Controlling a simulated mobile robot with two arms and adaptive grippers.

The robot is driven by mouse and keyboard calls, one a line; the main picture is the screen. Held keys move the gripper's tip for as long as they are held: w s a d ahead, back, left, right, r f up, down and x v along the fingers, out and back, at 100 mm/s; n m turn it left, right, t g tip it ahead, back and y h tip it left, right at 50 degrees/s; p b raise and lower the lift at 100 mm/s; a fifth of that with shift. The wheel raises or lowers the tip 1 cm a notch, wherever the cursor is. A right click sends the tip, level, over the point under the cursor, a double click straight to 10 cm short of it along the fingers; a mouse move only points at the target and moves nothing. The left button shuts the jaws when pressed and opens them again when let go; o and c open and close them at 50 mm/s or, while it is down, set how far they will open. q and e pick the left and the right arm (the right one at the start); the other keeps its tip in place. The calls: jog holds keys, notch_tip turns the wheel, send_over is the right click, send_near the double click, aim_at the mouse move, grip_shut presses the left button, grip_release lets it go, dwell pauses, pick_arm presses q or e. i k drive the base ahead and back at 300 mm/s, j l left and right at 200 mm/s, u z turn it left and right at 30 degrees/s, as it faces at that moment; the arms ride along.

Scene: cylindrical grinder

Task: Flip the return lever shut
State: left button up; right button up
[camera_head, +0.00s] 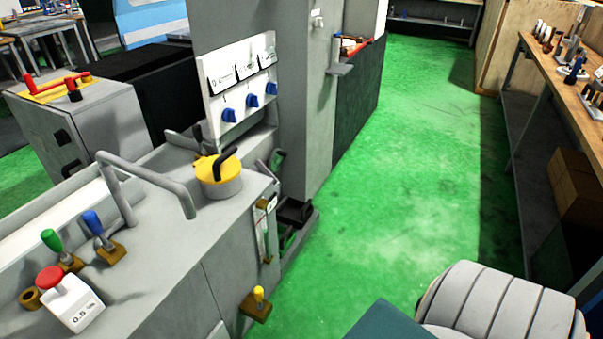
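Several levers show on the grey grinder, and I cannot tell which is the return lever. A green-knobbed lever (52,241) and a blue-knobbed lever (96,226) stand tilted on brass bases on its top at the left. A small yellow-knobbed lever (258,295) sits on a brass block low on the front face. A black handle (224,162) crosses a yellow round cap (217,178). No label shows which position is shut. Neither of my grippers is in view.
A red button on a white box (73,304) and a bent grey pipe (148,174) are on the grinder top. A panel with blue knobs (250,100) stands behind. Green floor (400,190) is open to the right, up to a wooden workbench (562,75). A grey ribbed rounded shape fills the lower right.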

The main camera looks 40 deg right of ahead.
aim_at(258, 291)
jog(key=z, duration=1)
